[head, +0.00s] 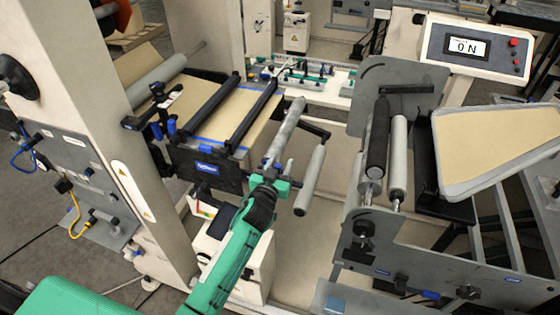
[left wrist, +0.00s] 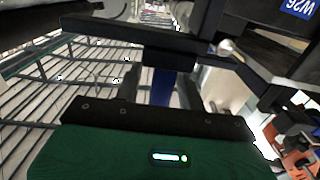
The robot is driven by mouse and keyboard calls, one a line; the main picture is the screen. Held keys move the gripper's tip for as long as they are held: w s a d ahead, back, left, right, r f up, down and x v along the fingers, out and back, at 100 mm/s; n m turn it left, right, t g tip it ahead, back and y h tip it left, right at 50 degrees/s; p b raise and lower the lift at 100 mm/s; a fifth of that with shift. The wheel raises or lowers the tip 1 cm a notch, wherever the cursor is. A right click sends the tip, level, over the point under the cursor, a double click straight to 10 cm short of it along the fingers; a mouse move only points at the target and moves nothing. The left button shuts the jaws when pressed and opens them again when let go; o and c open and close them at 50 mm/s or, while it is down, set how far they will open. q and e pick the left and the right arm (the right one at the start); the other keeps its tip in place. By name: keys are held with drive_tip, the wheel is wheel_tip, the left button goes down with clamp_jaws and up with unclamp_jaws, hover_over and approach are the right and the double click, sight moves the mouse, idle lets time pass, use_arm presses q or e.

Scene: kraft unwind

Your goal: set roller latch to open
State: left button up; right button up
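My left gripper (head: 268,184) is at the end of the green arm in the head view, at the lower end of a slanted grey roller (head: 287,130). In the left wrist view, the green gripper body (left wrist: 150,155) fills the bottom, and a dark bar (left wrist: 135,33) crosses in front of it. A blue upright piece (left wrist: 163,88) shows between dark parts ahead of the gripper body. I cannot tell whether the fingers touch it, nor which part is the roller latch or how it is set. My right gripper is not in view.
A splice table with black bars (head: 212,108) and brown web stands left of the gripper. A short grey roller (head: 310,180) is close on its right. A grey side plate (head: 400,80) with rollers and a display panel (head: 475,48) stand farther right.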

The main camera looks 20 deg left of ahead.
use_arm(q)
drive_tip(key=shift+w, duration=0.2)
clamp_jaws()
drive_tip(key=shift+d+f, duration=0.1)
drive_tip(key=shift+d, duration=0.2)
drive_tip(key=d+b, duration=0.2)
drive_tip(key=d, duration=0.2)
drive_tip(key=shift+s+d, duration=0.1)
drive_tip(key=shift+d, duration=0.2)
